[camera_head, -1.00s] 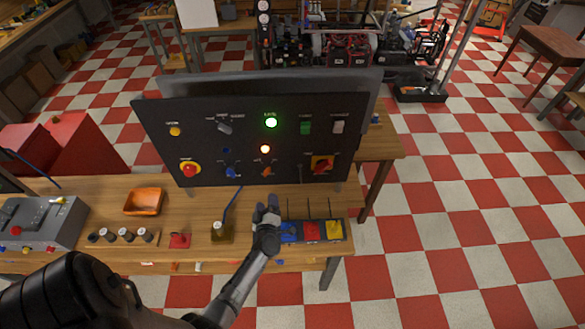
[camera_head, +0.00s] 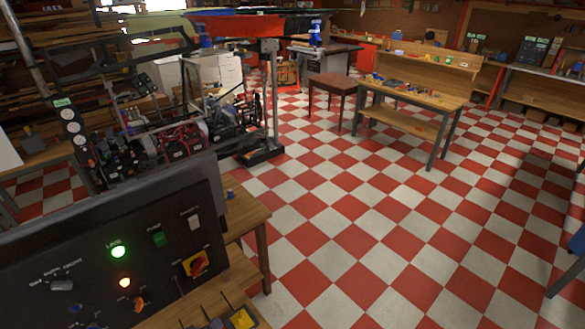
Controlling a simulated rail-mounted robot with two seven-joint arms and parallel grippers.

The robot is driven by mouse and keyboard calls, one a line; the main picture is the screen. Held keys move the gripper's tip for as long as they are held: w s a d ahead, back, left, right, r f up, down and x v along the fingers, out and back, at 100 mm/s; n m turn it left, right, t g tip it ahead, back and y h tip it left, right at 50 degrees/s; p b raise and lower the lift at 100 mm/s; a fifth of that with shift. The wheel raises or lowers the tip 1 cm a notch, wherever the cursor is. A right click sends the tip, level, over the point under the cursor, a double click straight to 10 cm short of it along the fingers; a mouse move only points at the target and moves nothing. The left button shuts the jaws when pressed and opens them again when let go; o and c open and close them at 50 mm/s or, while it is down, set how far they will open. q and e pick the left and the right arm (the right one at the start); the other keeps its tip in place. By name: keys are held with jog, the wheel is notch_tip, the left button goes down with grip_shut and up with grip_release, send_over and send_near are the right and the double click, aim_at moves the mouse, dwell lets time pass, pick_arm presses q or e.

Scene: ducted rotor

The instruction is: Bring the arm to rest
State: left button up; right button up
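The black control panel (camera_head: 45,255) stands on its bench at the lower left. Its green lamp (camera_head: 118,251) is lit, and a smaller orange-white lamp (camera_head: 125,282) glows below it. A red and yellow rotary switch (camera_head: 196,263) is at the panel's right side. A yellow pad (camera_head: 243,318) shows at the bottom edge. Neither of my arms nor grippers shows in this view.
A wooden bench (camera_head: 245,215) stands behind the panel. Machinery (camera_head: 180,140) with a post on a black base (camera_head: 250,150) is beyond. A wooden table (camera_head: 333,84) and a workbench (camera_head: 425,98) stand further back. The checkered floor (camera_head: 370,230) at the right is largely open.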

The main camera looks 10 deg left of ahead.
pick_arm(q)
jog(key=s+d+r+m+g+p, duration=0.25)
jog(key=s+d+r+m, duration=0.2)
jog(key=s+r, duration=0.4)
jog(key=s+d+r+m+g+p, duration=0.1)
jog(key=s+d+r+m+g, duration=0.3)
jog(key=s+r, duration=0.45)
jog(key=s+d+f+m+g+p, duration=0.1)
jog(key=s+d+f, duration=0.2)
jog(key=s, duration=0.7)
jog(key=shift+s+p, duration=0.3)
jog(key=shift+d+m+g, duration=0.1)
jog(key=shift+m+g, duration=0.15)
